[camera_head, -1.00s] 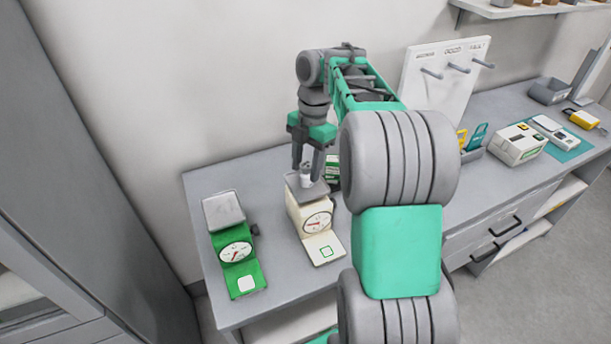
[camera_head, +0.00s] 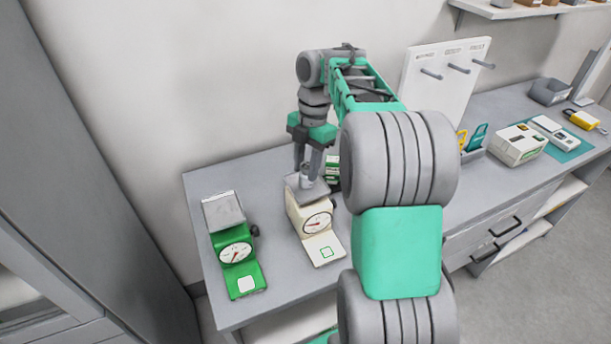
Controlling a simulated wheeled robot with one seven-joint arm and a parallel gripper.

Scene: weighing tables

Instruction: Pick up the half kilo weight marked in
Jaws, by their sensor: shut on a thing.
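My gripper (camera_head: 307,178) is at the pan of the cream scale (camera_head: 305,211), pointing down. Its fingers are shut on a small grey-white weight (camera_head: 306,181), which is largely hidden between them. Any mark on the weight is too small to read. The weight is at or just above the scale's grey pan (camera_head: 294,188); I cannot tell whether they touch. The cream scale has a round dial with a red needle and a front plate with a green square outline.
A green scale (camera_head: 236,250) with an empty grey pan stands at left on the table (camera_head: 275,285). A green-and-white object (camera_head: 332,170) is partly hidden behind my arm. A pegboard (camera_head: 440,85), a grey holder and a white box (camera_head: 517,145) stand to the right.

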